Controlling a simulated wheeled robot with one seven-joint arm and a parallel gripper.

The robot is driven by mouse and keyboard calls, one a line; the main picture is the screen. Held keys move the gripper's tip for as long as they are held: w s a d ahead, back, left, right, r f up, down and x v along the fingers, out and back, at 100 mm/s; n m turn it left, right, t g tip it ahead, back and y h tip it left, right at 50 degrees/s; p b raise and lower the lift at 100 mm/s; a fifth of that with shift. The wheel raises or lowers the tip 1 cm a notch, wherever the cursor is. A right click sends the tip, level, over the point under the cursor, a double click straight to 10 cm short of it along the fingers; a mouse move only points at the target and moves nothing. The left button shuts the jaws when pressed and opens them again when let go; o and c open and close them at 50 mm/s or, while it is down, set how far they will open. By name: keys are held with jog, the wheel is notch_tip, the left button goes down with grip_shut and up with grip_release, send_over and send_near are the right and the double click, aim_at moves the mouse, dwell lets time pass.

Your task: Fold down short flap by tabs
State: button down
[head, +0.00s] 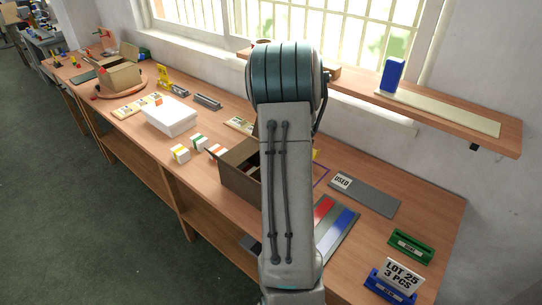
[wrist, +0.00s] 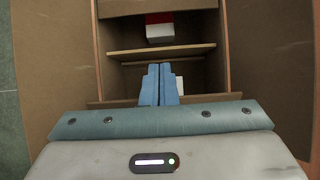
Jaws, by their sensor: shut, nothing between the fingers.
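An open brown cardboard box (head: 238,174) stands on the bench, partly hidden behind my arm in the head view. In the wrist view, one long flap (wrist: 52,62) is spread out to the left and another (wrist: 268,60) to the right. A cardboard strip (wrist: 150,8) crosses the far end; I cannot tell whether it is a short flap or the end wall. A divider (wrist: 160,52) crosses the inside. A red and white block (wrist: 160,29) lies beyond it. My gripper (wrist: 159,68) is shut, its blue fingers over the near end of the box, holding nothing. I cannot make out tabs.
Small striped boxes (head: 180,153) and a white box (head: 170,117) stand left of the cardboard box. A shelf (head: 440,109) hangs above the bench.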

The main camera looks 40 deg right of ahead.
dwell(0.4)
jog(key=shift+r+p, duration=0.8)
jog(key=shift+r, duration=0.15)
